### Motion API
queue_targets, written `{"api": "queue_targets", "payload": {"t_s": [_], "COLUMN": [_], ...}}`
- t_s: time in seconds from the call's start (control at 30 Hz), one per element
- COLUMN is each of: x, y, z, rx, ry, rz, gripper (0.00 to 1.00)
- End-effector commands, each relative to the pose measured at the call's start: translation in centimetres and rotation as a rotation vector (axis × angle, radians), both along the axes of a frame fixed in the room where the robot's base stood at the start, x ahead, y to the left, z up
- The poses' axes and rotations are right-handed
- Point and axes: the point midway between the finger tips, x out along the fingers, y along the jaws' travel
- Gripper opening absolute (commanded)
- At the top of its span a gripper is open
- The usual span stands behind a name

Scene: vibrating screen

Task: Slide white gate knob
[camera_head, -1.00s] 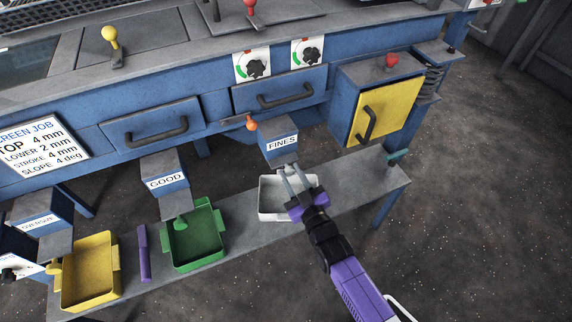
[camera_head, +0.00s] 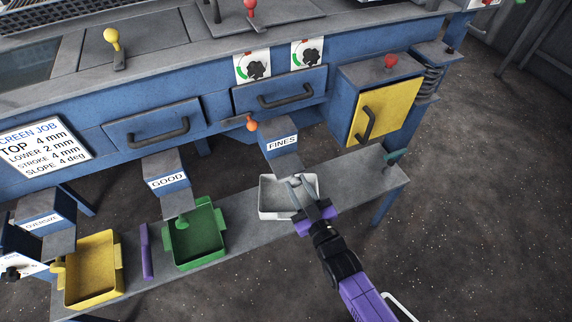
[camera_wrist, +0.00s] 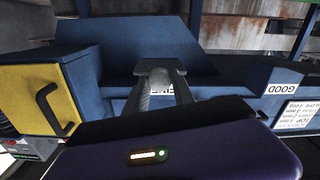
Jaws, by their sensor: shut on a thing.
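The FINES chute (camera_head: 282,144) hangs above a white tray (camera_head: 264,196) on the grey bench. My gripper (camera_head: 302,186) is just below and right of the chute mouth, over the right part of the tray. Its two grey fingers are shut on the white gate knob, which the fingers hide almost wholly. In the wrist view, the fingers (camera_wrist: 160,80) point forward at the chute, and part of its label shows between them.
The GOOD chute (camera_head: 168,180) with a green tray (camera_head: 222,243) and the OVERSIZE chute (camera_head: 42,222) with a yellow tray (camera_head: 121,268) stand to the left. A yellow door (camera_head: 392,112) is at the right. An orange knob (camera_head: 251,124) is just above left.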

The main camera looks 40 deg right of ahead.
Motion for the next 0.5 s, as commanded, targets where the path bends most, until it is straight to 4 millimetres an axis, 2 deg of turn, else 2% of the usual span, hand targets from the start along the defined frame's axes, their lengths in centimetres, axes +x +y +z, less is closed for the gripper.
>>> {"api": "queue_targets", "payload": {"t_s": [0.03,0.13,0.5], "x": [-0.06,-0.05,-0.33], "y": [0.03,0.02,0.12], "z": [-0.13,-0.1,-0.03], "rx": [0.001,0.001,0.001], "ry": [0.002,0.002,0.002], "rz": [0.001,0.001,0.001], "gripper": [0.34,0.52,0.52]}}
